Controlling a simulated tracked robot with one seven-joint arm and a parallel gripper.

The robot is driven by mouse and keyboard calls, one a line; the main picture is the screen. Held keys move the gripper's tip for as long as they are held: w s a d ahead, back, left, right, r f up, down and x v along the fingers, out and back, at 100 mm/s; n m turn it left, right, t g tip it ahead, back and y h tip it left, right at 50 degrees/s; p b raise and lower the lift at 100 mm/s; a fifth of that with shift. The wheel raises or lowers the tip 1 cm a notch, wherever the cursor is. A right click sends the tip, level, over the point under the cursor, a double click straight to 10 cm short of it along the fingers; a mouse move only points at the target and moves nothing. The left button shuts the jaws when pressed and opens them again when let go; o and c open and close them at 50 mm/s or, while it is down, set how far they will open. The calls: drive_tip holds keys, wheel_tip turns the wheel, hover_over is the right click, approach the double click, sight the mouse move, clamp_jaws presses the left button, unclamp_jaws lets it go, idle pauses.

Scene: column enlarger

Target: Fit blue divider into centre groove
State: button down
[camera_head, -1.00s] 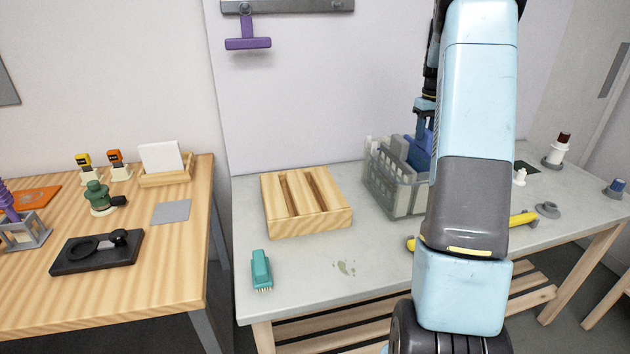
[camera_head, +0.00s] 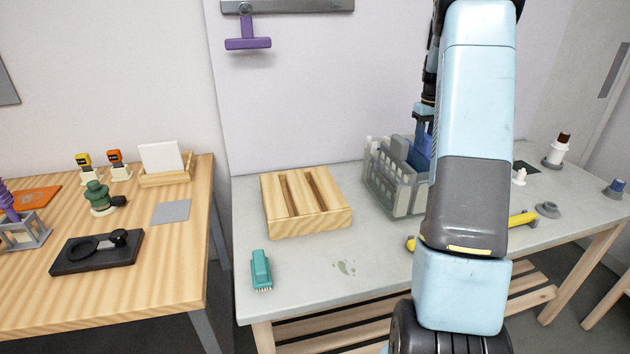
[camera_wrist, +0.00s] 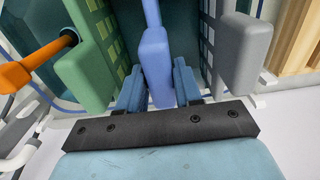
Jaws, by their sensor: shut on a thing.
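A blue divider (camera_wrist: 155,65) stands between my gripper's two blue fingers in the wrist view, and my gripper (camera_wrist: 158,82) is shut on it. In the head view the blue divider (camera_head: 423,150) shows at the right side of a grey slotted crate (camera_head: 390,190), partly behind my arm. My gripper (camera_head: 423,128) is above the crate there. A pale wooden block (camera_head: 310,222) with long parallel grooves lies left of the crate. The lower end of the divider is hidden in the head view.
In the wrist view a green piece (camera_wrist: 85,70) stands left of the divider and a grey piece (camera_wrist: 243,50) right of it. An orange handle (camera_wrist: 25,75) lies further left.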

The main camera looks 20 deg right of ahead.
drive_tip(key=shift+f, duration=0.15)
drive_tip(key=c, duration=0.7)
unclamp_jaws()
drive_tip(key=shift+r, duration=4)
